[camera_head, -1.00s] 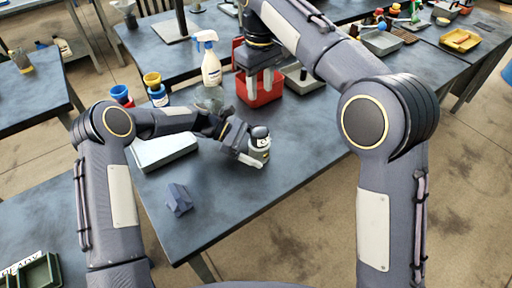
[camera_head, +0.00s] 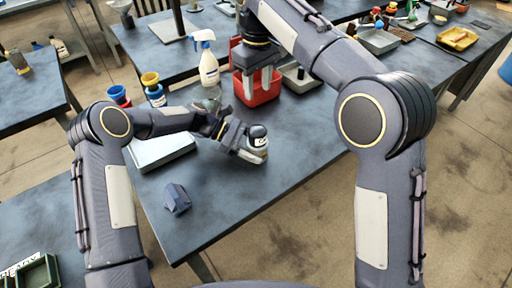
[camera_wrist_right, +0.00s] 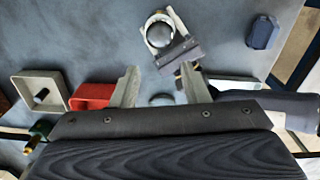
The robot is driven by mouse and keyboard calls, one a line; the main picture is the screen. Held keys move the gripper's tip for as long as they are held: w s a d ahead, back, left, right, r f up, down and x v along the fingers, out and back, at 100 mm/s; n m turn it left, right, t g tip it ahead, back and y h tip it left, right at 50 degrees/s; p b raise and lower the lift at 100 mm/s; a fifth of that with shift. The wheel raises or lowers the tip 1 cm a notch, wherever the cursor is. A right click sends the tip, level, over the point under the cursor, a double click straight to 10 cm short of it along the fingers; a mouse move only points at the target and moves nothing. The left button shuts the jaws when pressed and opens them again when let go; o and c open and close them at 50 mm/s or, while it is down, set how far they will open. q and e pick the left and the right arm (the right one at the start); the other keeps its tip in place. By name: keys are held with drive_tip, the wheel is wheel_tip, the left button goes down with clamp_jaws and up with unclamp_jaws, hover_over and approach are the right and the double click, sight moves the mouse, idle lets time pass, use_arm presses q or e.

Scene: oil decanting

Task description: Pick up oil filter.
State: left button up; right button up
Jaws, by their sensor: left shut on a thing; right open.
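A small canister (camera_head: 257,141) with a dark round top and a pale, labelled body is near the middle of the table; it looks like the oil filter. It also shows in the right wrist view (camera_wrist_right: 160,34) as a dark dome with a pale rim. My left gripper (camera_head: 241,145) is shut on it from the left. The canister looks slightly tilted; I cannot tell whether its base touches the table. My right gripper (camera_head: 257,84) points down, open and empty, in front of the red bin, farther back than the canister. Its two fingers (camera_wrist_right: 160,76) are apart with nothing between them.
A red bin (camera_head: 265,93) stands behind my right gripper, with a grey tray (camera_head: 301,80) beside it. A white spray bottle (camera_head: 208,67) and a blue-yellow container (camera_head: 155,92) stand at the left back. A pale box (camera_head: 160,152) and a dark block (camera_head: 176,197) lie nearer. The table's front right is clear.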

sight(258, 129)
drive_tip(key=o, duration=0.6)
drive_tip(key=shift+n, duration=0.8)
wheel_tip(258, 129, down, 4)
drive_tip(key=shift+s, duration=0.15)
drive_tip(key=shift+o, duration=0.2)
wheel_tip(258, 129, down, 7)
drive_tip(key=shift+r, duration=0.2)
drive_tip(key=shift+f, duration=3.1)
